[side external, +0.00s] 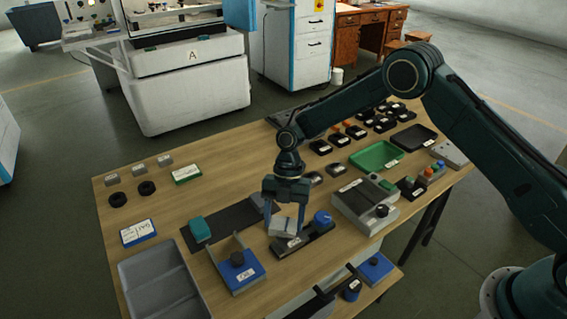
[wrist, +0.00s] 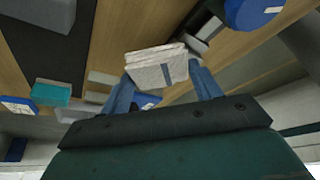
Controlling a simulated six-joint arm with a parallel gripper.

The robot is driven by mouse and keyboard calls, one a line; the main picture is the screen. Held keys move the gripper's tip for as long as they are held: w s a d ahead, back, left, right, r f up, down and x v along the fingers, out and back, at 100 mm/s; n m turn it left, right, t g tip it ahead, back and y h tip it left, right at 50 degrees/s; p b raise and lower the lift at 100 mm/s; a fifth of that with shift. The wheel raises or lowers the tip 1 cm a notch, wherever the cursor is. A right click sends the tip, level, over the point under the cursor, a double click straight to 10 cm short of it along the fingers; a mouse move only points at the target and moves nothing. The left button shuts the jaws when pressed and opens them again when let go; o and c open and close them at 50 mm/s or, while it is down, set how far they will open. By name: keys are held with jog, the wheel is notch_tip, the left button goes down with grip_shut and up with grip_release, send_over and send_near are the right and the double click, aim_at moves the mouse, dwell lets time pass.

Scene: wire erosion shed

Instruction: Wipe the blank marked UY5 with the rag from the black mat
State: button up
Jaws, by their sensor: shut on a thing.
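My gripper (side external: 287,225) is shut on a folded pale grey-white rag (side external: 284,227), which also shows between the fingers in the wrist view (wrist: 157,68). The rag is over a dark fixture (side external: 318,243) with a blue knob (side external: 322,217) and a white label. I cannot tell whether the rag touches what is below. The black mat (side external: 222,223) lies to the left, with a teal block (side external: 200,230) at its left end. No UY5 marking is legible; any blank under the rag is hidden.
A blue-based fixture (side external: 246,277) with a black knob stands front left of the gripper. A grey tray (side external: 160,280) is at the near left corner. A larger grey fixture (side external: 352,205) stands to the right, with a green tray (side external: 376,156) behind it. Bare wood lies behind the mat.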

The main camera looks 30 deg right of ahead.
jog(key=shift+s, duration=1.95)
jog(key=shift+s+r, duration=0.1)
jog(key=shift+s, duration=0.05)
jog(key=shift+r, duration=3.95)
